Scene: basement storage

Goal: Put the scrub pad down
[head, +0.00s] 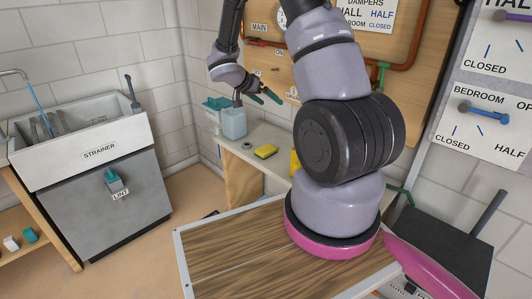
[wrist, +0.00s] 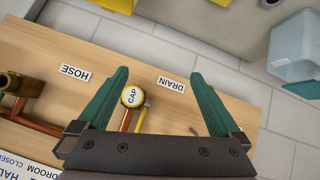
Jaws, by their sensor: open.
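The scrub pad (head: 265,151), yellow with a darker green side, lies on the pale ledge (head: 248,137) along the back wall in the head view. My gripper (head: 265,97) is open, above the ledge and apart from the pad, with nothing seen between its teal fingers. In the wrist view my gripper (wrist: 160,75) has its fingers spread wide in front of the wooden pipe board. A small yellow patch (wrist: 270,3) is cut by the top edge there; I cannot tell whether it is the pad.
A blue-grey container (head: 233,122) stands on the ledge left of the pad, and it also shows in the wrist view (wrist: 293,45). A yellow object (head: 295,163) is partly hidden behind my arm. The strainer sink (head: 100,150) stands at left.

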